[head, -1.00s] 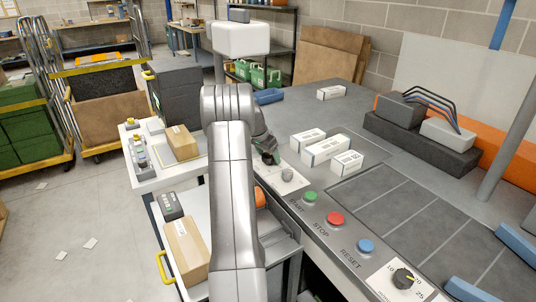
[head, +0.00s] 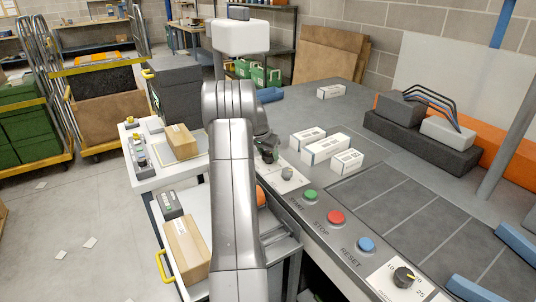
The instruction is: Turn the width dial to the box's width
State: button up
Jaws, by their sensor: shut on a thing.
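A black dial with a light pointer (head: 403,278) sits on a white scale plate at the lower right, with numbers around it. My gripper (head: 268,156) is well away from it, low over the far end of the control panel. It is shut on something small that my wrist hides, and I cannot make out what. A small grey knob (head: 287,173) on a pale plate shows just right of the gripper. White cartons with printed labels lie on the grey table, among them a front one (head: 347,162). Which box the task means is not clear.
Green (head: 310,196), red (head: 336,217) and blue (head: 366,245) buttons line the panel edge. A white cart (head: 141,188) with brown boxes stands left of my arm. A dark block (head: 422,145) carries grey devices with cables. The grey table between is partly clear.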

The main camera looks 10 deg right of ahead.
jog(key=n+y, duration=0.1)
jog(key=n, duration=0.1)
jog(key=n+t+y, duration=0.1)
jog(key=n, duration=0.2)
jog(key=shift+d, duration=0.2)
jog(key=n+y, duration=0.1)
jog(key=n, duration=0.2)
jog(key=n+y, duration=0.1)
jog(key=n, duration=0.2)
jog(key=shift+d, duration=0.1)
jog(key=n+y, duration=0.1)
jog(key=n, duration=0.1)
jog(key=n+y, duration=0.1)
jog(key=n, duration=0.2)
jog(key=shift+d+g, duration=0.15)
jog(key=shift+g, duration=0.25)
jog(key=n+g, duration=0.1)
jog(key=n, duration=0.2)
jog(key=n+y, duration=0.1)
jog(key=n, duration=0.1)
jog(key=shift+w+n+g+p, duration=0.1)
jog(key=shift+n+g+p, duration=0.2)
jog(key=shift+n+g, duration=0.1)
jog(key=o, duration=1)
jog(key=shift+d, duration=0.1)
jog(key=shift+c, duration=0.2)
